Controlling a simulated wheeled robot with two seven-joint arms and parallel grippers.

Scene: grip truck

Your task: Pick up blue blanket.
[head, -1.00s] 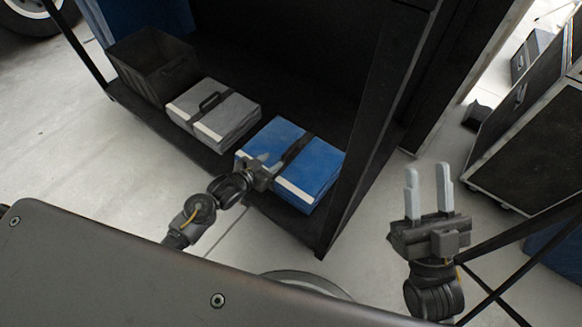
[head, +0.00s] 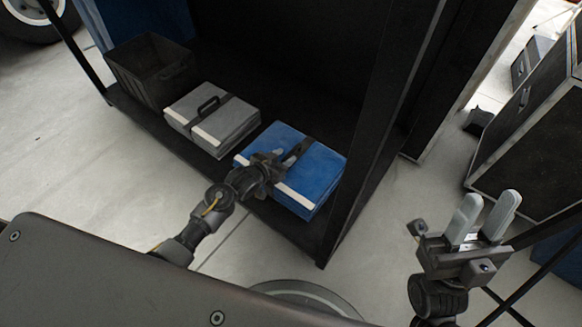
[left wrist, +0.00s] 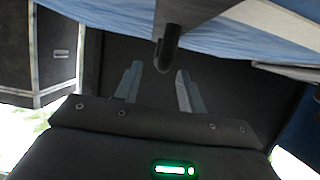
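The blue blanket (head: 318,172) is a folded blue stack with a white stripe and a dark strap with a handle (head: 297,151), on the low shelf's right side. My left gripper (head: 281,157) is over its front, close to the handle, and partly hides the stripe. In the left wrist view the blanket (left wrist: 110,25) fills the top, and the dark handle (left wrist: 168,48) shows between the fingertips of my left gripper (left wrist: 158,72). Those fingers are apart; contact with the handle cannot be told. My right gripper (head: 488,200) is open and empty at the right, away from the blanket.
A folded grey blanket (head: 212,118) with a strap lies left of the blue one, and a black crate (head: 150,70) stands further left. The shelf's dark upright (head: 370,130) rises just right of the blue blanket. A black case (head: 520,120) stands at the right on pale floor.

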